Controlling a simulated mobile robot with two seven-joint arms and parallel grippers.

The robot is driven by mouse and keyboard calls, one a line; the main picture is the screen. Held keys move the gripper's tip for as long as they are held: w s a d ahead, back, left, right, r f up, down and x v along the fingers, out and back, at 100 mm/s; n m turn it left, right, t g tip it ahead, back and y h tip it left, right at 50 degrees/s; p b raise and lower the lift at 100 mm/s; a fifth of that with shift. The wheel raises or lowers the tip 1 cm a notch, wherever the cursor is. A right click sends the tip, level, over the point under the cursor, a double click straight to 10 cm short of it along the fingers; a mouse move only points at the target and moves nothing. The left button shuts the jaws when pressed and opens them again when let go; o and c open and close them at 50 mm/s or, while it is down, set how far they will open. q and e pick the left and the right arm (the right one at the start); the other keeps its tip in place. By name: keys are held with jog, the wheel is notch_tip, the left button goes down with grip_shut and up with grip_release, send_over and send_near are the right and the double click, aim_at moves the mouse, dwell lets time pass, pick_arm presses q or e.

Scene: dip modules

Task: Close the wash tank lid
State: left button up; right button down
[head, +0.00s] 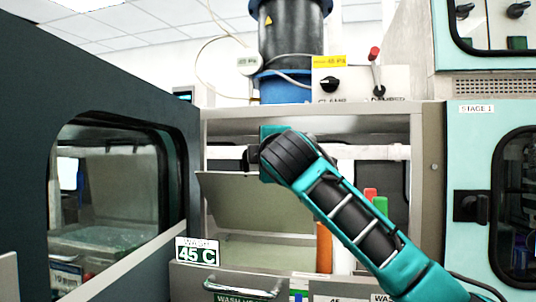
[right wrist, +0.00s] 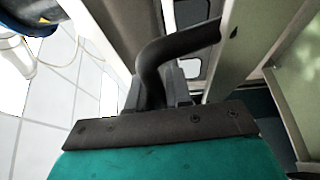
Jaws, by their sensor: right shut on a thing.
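The wash tank (head: 215,284) is in the lower middle of the head view, with a "WASH 45 C" label on its front. Its grey-green lid (head: 240,205) stands raised and tilted above the opening, and the pale inside shows beneath it. My right gripper (head: 254,158) is at the lid's upper edge, partly hidden by my own wrist. In the right wrist view my right gripper (right wrist: 160,95) is shut on a black bent handle (right wrist: 180,48) beside a pale panel edge (right wrist: 232,50). The handle is hidden in the head view. My left gripper is not in view.
A dark cabinet with a window (head: 115,200) stands close on the left. A teal stage cabinet (head: 470,140) stands on the right. Orange (head: 324,250) and green-topped (head: 380,205) items stand behind my right arm. A control box with a red-tipped lever (head: 374,55) is above.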

pick_arm(q)
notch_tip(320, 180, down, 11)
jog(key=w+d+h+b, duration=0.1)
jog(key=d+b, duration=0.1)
jog(key=b, duration=1.3)
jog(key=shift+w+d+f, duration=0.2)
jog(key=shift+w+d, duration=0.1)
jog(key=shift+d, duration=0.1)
pick_arm(e)
jog(key=s+a+f+n+t+y, duration=0.2)
jog(key=s+f+n+t, duration=0.2)
jog(key=s+f, duration=0.4)
jog(key=shift+s+a+f+t, duration=0.4)
jog(key=shift+f+t, duration=0.25)
jog(key=shift+t, duration=0.25)
jog(key=c, duration=1.1)
grip_release()
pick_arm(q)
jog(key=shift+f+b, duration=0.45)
pick_arm(e)
jog(key=v, duration=1.3)
jog(key=shift+d, duration=0.1)
jog(key=shift+w, duration=0.1)
